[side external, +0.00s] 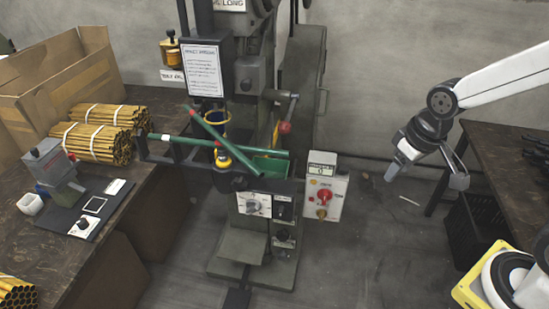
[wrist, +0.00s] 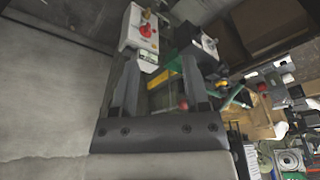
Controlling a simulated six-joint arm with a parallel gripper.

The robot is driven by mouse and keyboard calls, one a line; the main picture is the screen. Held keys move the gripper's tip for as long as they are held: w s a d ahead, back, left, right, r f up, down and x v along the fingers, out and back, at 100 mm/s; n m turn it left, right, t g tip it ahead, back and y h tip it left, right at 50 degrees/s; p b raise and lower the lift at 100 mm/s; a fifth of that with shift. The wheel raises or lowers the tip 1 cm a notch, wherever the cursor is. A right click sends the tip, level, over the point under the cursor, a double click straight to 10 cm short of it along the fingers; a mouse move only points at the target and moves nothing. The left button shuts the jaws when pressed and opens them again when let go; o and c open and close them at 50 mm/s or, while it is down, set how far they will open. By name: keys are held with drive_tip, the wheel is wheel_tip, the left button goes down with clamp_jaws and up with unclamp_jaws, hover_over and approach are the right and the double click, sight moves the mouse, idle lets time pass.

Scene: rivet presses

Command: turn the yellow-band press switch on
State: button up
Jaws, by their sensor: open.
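The large grey-green press (side external: 255,110) stands in the middle of the side view, with a yellow band (side external: 223,160) on its tool. On its front is a panel with a dark rotary switch (side external: 251,206). A light grey control box (side external: 325,185) beside it carries a red knob and an orange-yellow one. The box (wrist: 140,30) and the dark dial panel (wrist: 206,43) also show upside down in the wrist view. I cannot read the switch's setting. My gripper (side external: 430,172) is open and empty, apart from the box and to its right; its fingers (wrist: 163,65) show in the wrist view.
A bench (side external: 150,212) at left holds bundled yellow rods (side external: 100,130), a cardboard box (side external: 62,80) and a smaller press (side external: 50,168) with its own knob. Green bars cross the large press's front. A dark table (side external: 500,165) and crate stand at right.

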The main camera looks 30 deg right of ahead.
drive_tip(key=w+m+t+h, duration=0.85)
drive_tip(key=w+t, duration=0.25)
drive_tip(key=w, duration=0.9)
drive_tip(key=s+h, duration=0.2)
drive_tip(key=h, duration=0.2)
approach(325, 196)
drive_tip(key=x, duration=0.2)
drive_tip(key=shift+w+r+m+g, duration=0.15)
drive_tip(key=shift+r+m+g, duration=0.1)
drive_tip(key=shift+g, duration=0.15)
drive_tip(key=shift+x, duration=3.85)
